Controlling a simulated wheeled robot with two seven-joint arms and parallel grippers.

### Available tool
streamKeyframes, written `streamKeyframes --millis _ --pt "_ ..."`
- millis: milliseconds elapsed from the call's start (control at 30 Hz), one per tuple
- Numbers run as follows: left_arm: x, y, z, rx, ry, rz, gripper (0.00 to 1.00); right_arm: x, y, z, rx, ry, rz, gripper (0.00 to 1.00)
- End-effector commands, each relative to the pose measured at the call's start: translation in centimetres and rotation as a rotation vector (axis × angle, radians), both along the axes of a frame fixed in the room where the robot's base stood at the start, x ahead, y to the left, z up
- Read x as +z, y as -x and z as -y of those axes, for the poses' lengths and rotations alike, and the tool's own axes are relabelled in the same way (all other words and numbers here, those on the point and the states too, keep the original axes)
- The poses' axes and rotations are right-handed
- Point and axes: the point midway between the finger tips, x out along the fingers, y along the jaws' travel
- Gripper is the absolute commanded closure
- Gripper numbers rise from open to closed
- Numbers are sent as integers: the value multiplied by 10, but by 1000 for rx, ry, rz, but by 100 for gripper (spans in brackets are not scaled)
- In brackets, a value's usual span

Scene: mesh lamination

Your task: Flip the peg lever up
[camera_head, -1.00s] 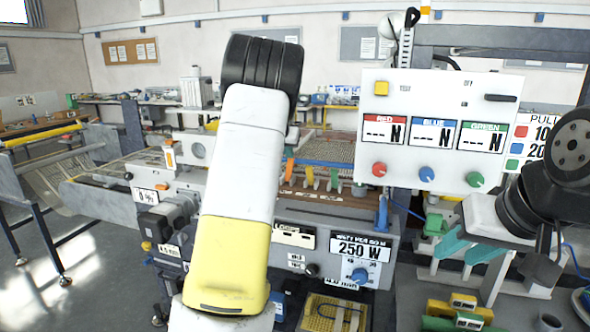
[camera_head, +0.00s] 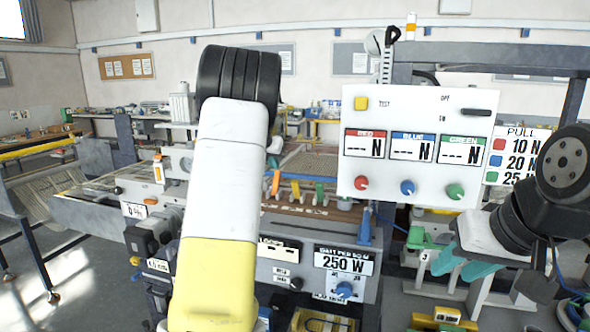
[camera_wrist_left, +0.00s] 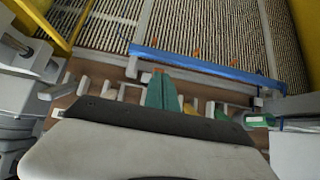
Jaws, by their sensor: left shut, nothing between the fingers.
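A row of small peg levers shows on the machine's brown front rail in the head view: an orange lever (camera_head: 275,183), a yellow lever (camera_head: 296,188) and a green lever (camera_head: 319,194). All look raised there. My left gripper is hidden behind my white and yellow arm in the head view. In the left wrist view its teal fingers (camera_wrist_left: 162,92) are together and empty, over the row of grey pegs on the brown rail (camera_wrist_left: 70,103). I cannot tell whether they touch a lever. My right gripper (camera_head: 459,266) has its teal fingers apart, empty, below the control panel.
A blue bar (camera_wrist_left: 205,66) lies past the fingers, along the ribbed mesh bed (camera_wrist_left: 225,28). The white control panel (camera_head: 415,145) with coloured knobs stands right of the left arm.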

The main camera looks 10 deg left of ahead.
Motion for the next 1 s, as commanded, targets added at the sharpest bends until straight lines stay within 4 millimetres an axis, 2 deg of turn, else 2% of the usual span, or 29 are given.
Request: streamKeyframes --millis 33,600,800,1000 --pt "4 6 -8 4 1 0 100 0 0 0 0 0 0 64" --pt "83 -23 -7 2 -2 -3 100 0 0 0 0 0 0 64" --pt "95 -27 -6 2 -1 -6 100 0 0 0 0 0 0 64" --pt "96 -27 -6 3 0 -5 100 0 0 0 0 0 0 64"
